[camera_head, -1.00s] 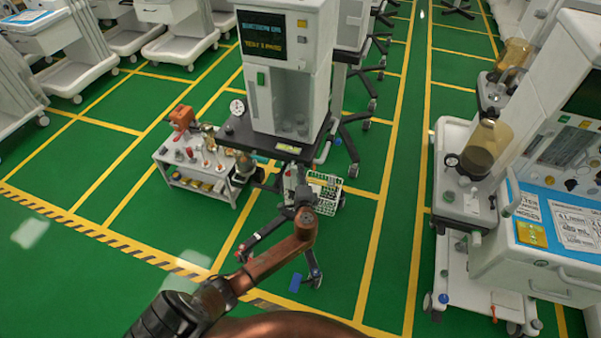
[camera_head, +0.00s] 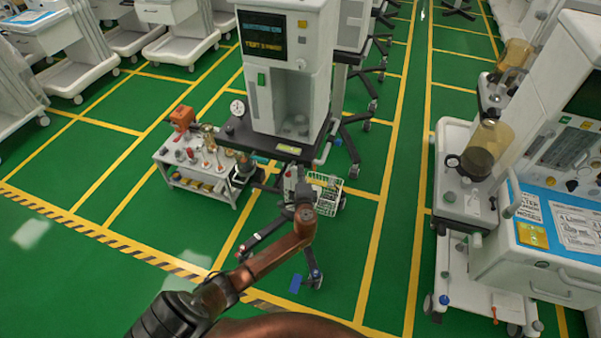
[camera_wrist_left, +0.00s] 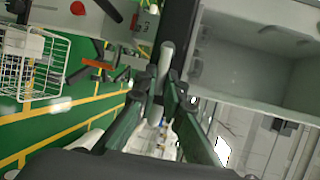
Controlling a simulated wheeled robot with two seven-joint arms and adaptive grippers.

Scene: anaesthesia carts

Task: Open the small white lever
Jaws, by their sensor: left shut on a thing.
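The small white lever (camera_wrist_left: 166,58) shows in the left wrist view as a pale, rounded bar standing out between my fingertips. My left gripper (camera_wrist_left: 167,88) is shut on it, with a dark finger on each side. In the head view my left gripper (camera_head: 303,187) is at the front of the white anaesthesia machine (camera_head: 262,85), just below its dark shelf (camera_head: 250,141). The lever cannot be made out there, as the gripper and arm cover that spot. My right gripper is not in view.
A white wire basket (camera_head: 327,181) hangs close to the right of the gripper and also shows in the left wrist view (camera_wrist_left: 32,65). A low cart (camera_head: 205,177) with bottles and small parts stands to the left. Another machine (camera_head: 550,215) stands at the right. Green floor is clear between.

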